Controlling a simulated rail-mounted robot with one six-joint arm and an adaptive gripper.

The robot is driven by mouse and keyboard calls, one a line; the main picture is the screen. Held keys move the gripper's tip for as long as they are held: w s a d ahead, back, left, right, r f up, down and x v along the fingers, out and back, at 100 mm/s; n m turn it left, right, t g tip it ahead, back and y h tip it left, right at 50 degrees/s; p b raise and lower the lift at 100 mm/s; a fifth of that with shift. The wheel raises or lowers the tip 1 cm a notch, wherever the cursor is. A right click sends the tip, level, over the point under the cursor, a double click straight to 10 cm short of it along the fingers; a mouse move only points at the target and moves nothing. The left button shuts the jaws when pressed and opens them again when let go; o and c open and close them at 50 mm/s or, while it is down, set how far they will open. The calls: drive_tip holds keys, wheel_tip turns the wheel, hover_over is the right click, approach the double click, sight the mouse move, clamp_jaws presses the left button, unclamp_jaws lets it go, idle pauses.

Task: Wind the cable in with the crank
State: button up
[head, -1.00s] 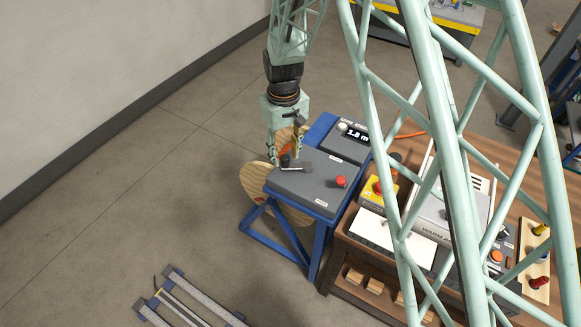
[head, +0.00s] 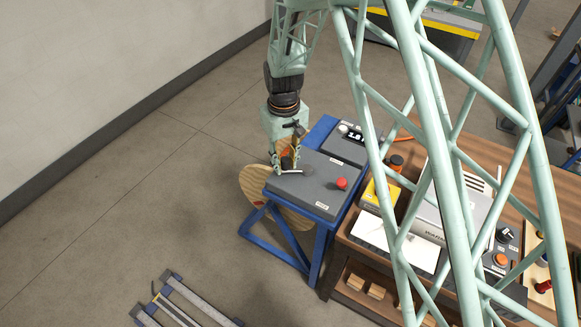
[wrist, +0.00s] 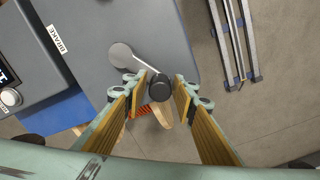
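The crank is on the grey top of the winch box (head: 318,192), on a blue stand. In the wrist view its grey hub (wrist: 120,55) carries a thin metal arm (wrist: 142,68) ending in a black knob (wrist: 160,88). My gripper (wrist: 162,86) is open, with its two fingers on either side of the knob and narrow gaps showing. In the head view my gripper (head: 286,160) is over the box's left part and partly hides the knob. A wooden cable drum (head: 256,186) shows behind the stand. The length display (head: 356,136) is partly covered by my arm's lattice.
A red button (head: 341,183) sits on the box near the hub. A wooden bench to the right holds a yellow box (head: 380,196) and other devices. A metal frame (head: 180,304) lies on the floor, which is clear to the left.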

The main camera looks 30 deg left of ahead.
drive_tip(key=c, duration=0.5)
drive_tip(key=shift+w+a, duration=0.1)
drive_tip(key=shift+w, duration=0.1)
drive_tip(key=shift+w+a, duration=0.3)
drive_tip(key=shift+w, duration=0.3)
drive_tip(key=shift+w+a, duration=0.1)
drive_tip(key=shift+w, duration=0.1)
drive_tip(key=shift+w, duration=0.2)
drive_tip(key=shift+w+a, duration=0.1)
